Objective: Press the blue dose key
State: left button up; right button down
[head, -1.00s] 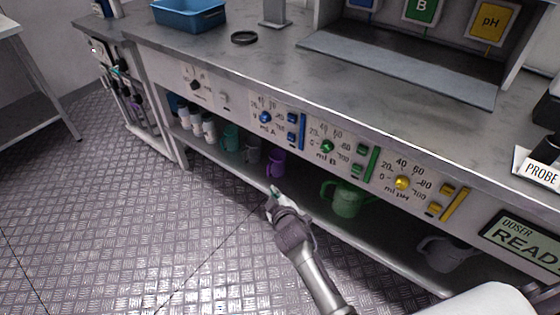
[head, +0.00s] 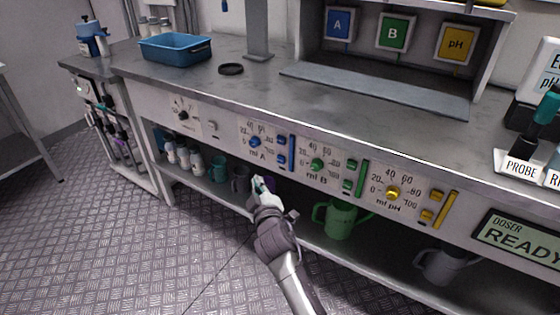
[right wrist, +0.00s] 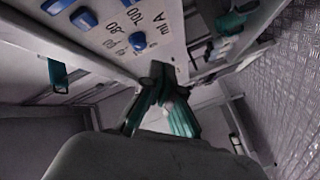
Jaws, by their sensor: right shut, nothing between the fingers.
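The blue section marked "ml A" on the bench front has a round blue knob (head: 255,142), two small blue keys (head: 281,159) and a tall blue bar (head: 291,153). I cannot tell by label which is the dose key. In the right wrist view the blue keys (right wrist: 84,19) are at the upper left, and the blue knob (right wrist: 137,41) is nearer the fingers. My right gripper (head: 260,184) is shut and empty, its fingertips below the blue section in the picture and apart from the keys. It also shows in the right wrist view (right wrist: 158,82). My left gripper is out of view.
Green keys (head: 351,164) and yellow keys (head: 427,216) lie to the right on the same front. The shelf below holds a green jug (head: 340,220), a grey jug (head: 440,266) and several bottles. The doser display (head: 510,234) reads "READY". The floor at left is clear.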

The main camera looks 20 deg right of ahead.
aim_at(276, 166)
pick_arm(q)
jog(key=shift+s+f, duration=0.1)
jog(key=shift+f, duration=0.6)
pick_arm(e)
jog(key=w+d, duration=0.5)
jog(key=d, duration=0.1)
jog(key=shift+d, duration=0.15)
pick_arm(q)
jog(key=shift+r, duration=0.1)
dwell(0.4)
pick_arm(e)
jog(key=shift+w+d, duration=0.25)
jog(key=shift+d, duration=0.1)
dwell(0.4)
